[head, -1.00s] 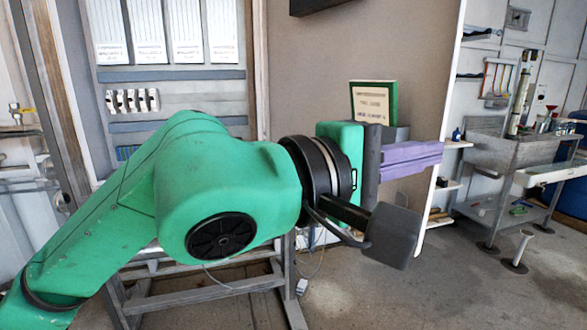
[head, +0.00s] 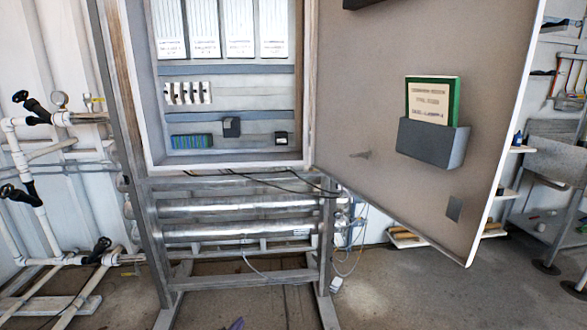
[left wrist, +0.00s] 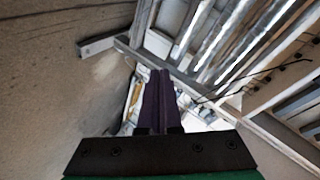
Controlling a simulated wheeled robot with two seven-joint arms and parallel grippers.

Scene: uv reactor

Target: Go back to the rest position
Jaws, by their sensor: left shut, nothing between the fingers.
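My left gripper (head: 236,324) shows in the head view only as a small purple tip at the bottom edge, low in front of the metal frame. The rest of my left arm is out of the head view. In the left wrist view its purple fingers (left wrist: 160,101) are together, shut with nothing between them. They are apart from the metal frame behind them. My right gripper is in neither view.
An open cabinet (head: 157,130) stands on a metal frame (head: 240,285) with silvery tubes (head: 240,205). Its door (head: 385,60) swings out right, with a grey holder (head: 432,143) and a green-edged card (head: 432,98). White pipes with black valves (head: 30,192) are at left. Floor at lower right is clear.

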